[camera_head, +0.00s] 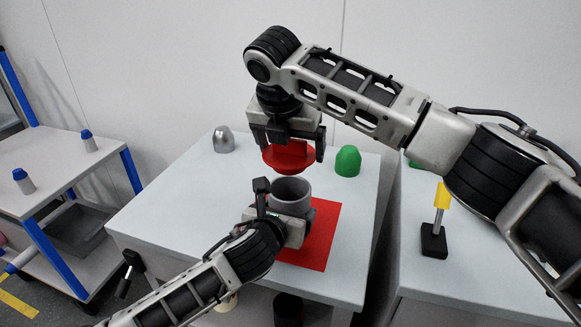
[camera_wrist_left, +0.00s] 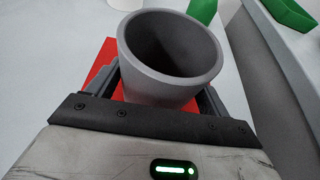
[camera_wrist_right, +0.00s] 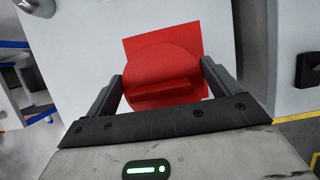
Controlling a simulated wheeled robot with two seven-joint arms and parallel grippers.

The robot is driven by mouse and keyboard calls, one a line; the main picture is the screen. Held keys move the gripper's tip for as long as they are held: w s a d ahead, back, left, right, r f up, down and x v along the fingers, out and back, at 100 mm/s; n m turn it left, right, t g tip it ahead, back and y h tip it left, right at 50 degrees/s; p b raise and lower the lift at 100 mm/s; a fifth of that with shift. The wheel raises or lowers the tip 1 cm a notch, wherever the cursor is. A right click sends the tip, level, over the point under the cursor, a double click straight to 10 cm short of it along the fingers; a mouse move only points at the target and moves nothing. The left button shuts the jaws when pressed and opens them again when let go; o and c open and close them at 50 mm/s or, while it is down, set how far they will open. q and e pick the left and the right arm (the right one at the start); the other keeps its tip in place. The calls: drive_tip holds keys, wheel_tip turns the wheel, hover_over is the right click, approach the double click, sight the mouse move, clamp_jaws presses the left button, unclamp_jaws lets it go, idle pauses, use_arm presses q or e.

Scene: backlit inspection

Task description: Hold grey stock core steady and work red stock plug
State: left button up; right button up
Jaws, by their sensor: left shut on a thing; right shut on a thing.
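The grey stock core (camera_head: 291,192) is an open, hollow cylinder standing on the table at the red mat (camera_head: 322,238). My left gripper (camera_head: 282,207) is shut on it; in the left wrist view the core (camera_wrist_left: 170,85) sits between the fingers with its dark inside facing up. The red stock plug (camera_head: 289,157) is a round red piece with a flange. My right gripper (camera_head: 287,143) is shut on it and holds it above the core, apart from it. The right wrist view shows the plug (camera_wrist_right: 162,75) between the fingers, over the mat.
A silver domed piece (camera_head: 223,140) and a green domed piece (camera_head: 347,161) stand at the back of the table. A yellow-topped post on a black base (camera_head: 433,240) stands on the right table. A trolley (camera_head: 60,165) with blue-capped items is at the left.

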use_arm(q)
drive_tip(key=shift+s+f, duration=0.15)
drive_tip(key=shift+f, duration=0.3)
use_arm(e)
drive_tip(key=shift+r, duration=1.2)
use_arm(q)
drive_tip(key=o, duration=1)
drive_tip(key=shift+o, duration=0.2)
drive_tip(key=shift+r, duration=0.2)
